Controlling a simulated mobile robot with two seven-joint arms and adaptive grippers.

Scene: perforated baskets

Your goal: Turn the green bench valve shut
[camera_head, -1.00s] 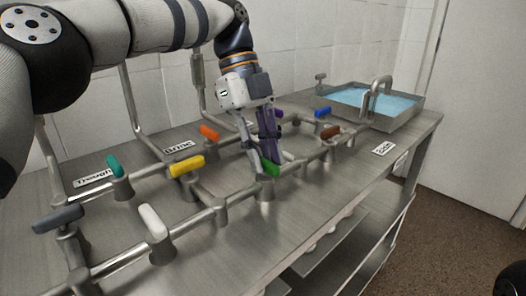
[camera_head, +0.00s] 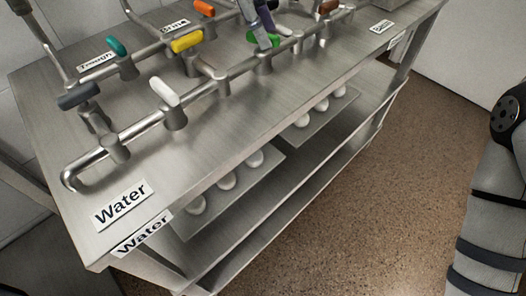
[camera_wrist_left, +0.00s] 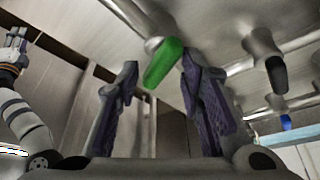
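The green valve handle (camera_head: 256,38) sits on a valve on the front pipe of the steel bench, near the top of the head view. It lies across the pipe. In the left wrist view the green handle (camera_wrist_left: 163,62) is between the fingertips of my left gripper (camera_wrist_left: 160,70).
Other handles are white (camera_head: 165,92), grey (camera_head: 78,96), teal (camera_head: 117,46), yellow (camera_head: 187,41), orange (camera_head: 204,8) and brown (camera_head: 328,6). A "Water" label (camera_head: 122,205) is at the bench's near corner. Lower shelves (camera_head: 232,185) hold white round items. Floor (camera_head: 400,150) is clear.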

